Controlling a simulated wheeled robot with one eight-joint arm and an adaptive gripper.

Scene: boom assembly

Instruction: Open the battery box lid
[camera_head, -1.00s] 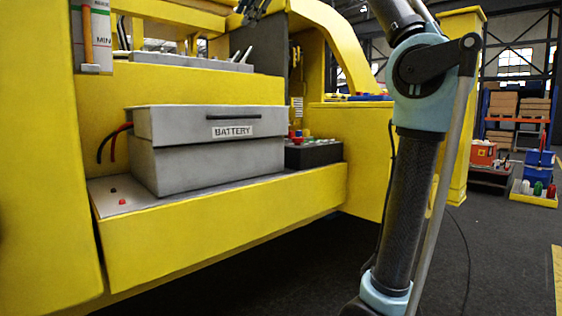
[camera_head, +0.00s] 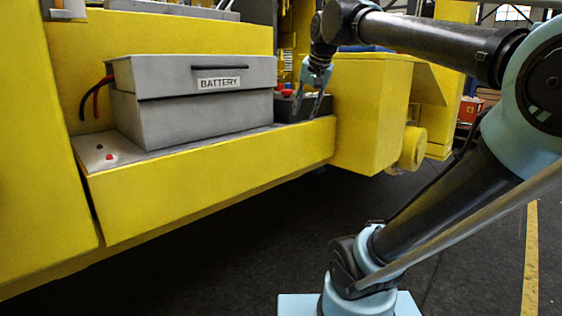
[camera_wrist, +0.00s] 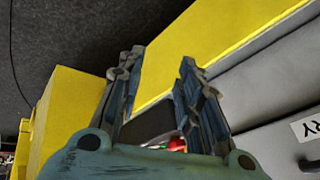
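The grey battery box (camera_head: 200,122) stands on the yellow machine's ledge, and its lid (camera_head: 150,74) looks closed. A dark bar handle (camera_head: 220,67) runs along the lid's front above the BATTERY label (camera_head: 219,83). My gripper (camera_head: 308,113) points down just right of the box. In the wrist view my gripper (camera_wrist: 160,66) is open, with nothing between its fingers. There the lid (camera_wrist: 262,82) is at the right, with part of the label (camera_wrist: 306,126) and the handle (camera_wrist: 309,166) at the edge. The gripper appears apart from the lid.
A dark unit with red knobs (camera_head: 287,104) sits right of the box, partly behind my gripper. Red and black cables (camera_head: 97,97) enter the box's left side. A yellow block (camera_head: 372,115) stands right of the ledge. The floor in front is clear.

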